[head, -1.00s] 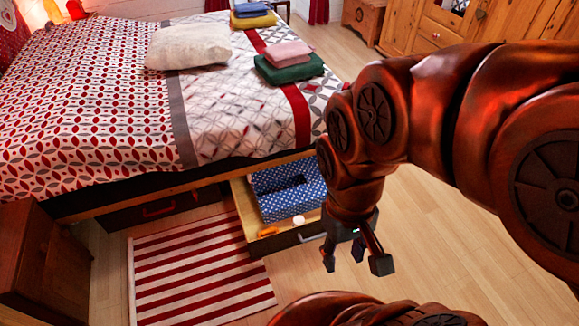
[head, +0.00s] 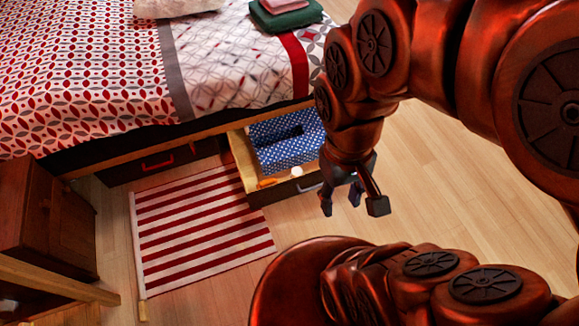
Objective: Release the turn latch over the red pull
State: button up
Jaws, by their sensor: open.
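The red pull (head: 158,163) is a handle on the front of a dark, closed drawer (head: 125,174) under the bed, left of centre. The turn latch over it is too small and dark to make out. My gripper (head: 353,207) hangs on the right with its fingers spread, open and empty. It is well to the right of the red pull, in front of an open drawer, and apart from the red pull.
The open drawer (head: 243,163) holds a blue patterned box (head: 285,150), a white round thing (head: 297,172) and an orange item (head: 266,183). A striped rug (head: 205,230) lies before the closed drawer. A wooden cabinet (head: 45,220) stands left. Bare floor (head: 460,190) lies right.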

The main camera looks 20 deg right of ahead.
aim_at(191, 142)
jog(key=k, duration=0.65)
jog(key=u, duration=0.15)
jog(key=i, duration=0.35)
jog(key=u, duration=1.05)
jog(key=i, duration=2)
jog(key=u, duration=0.1)
